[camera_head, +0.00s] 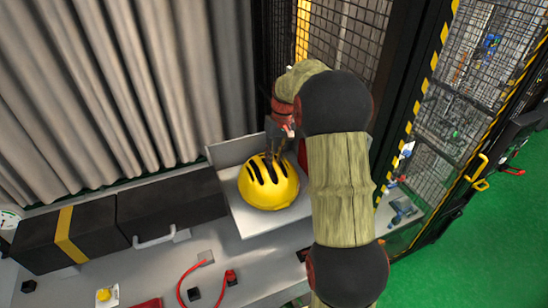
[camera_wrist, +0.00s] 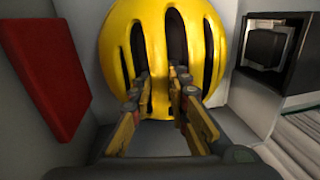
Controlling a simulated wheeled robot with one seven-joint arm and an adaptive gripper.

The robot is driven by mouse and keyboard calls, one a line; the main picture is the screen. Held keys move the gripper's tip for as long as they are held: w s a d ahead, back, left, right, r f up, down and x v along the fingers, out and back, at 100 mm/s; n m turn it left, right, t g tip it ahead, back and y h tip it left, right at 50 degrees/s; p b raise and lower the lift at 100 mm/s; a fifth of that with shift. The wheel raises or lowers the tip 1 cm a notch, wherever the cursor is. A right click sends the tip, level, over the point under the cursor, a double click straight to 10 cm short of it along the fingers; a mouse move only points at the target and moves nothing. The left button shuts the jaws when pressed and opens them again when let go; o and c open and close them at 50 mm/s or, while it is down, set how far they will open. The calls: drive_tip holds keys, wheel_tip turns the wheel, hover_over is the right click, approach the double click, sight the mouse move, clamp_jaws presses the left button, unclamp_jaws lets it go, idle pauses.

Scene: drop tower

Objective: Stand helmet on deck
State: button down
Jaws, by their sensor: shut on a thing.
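A yellow helmet (camera_head: 268,198) with dark vent slots is at the light grey deck (camera_head: 240,215). It also fills the upper middle of the wrist view (camera_wrist: 118,55). My gripper (camera_head: 276,158) reaches down to the top of the helmet from behind my arm. In the wrist view its two fingers (camera_wrist: 167,85) are at the vent slots, shut on a rib of the shell. The fingertips are partly hidden in the slots. Whether the helmet's underside touches the deck cannot be told.
A grey upright panel (camera_head: 235,150) stands behind the helmet. A red pad (camera_wrist: 45,70) and a black box-like fitting (camera_wrist: 270,45) flank it in the wrist view. A long black case (camera_head: 165,205) lies left. Mesh fencing (camera_head: 455,110) stands right.

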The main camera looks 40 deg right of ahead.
drive_tip(key=shift+f, duration=0.15)
drive_tip(key=c, duration=1.7)
unclamp_jaws()
drive_tip(key=shift+c, duration=0.2)
drive_tip(key=shift+o, duration=0.5)
wheel_tip(320, 180, up, 12)
drive_tip(key=d, duration=0.1)
drive_tip(key=shift+s+d, duration=0.25)
drive_tip(key=shift+d, duration=0.1)
drive_tip(key=shift+f, duration=0.1)
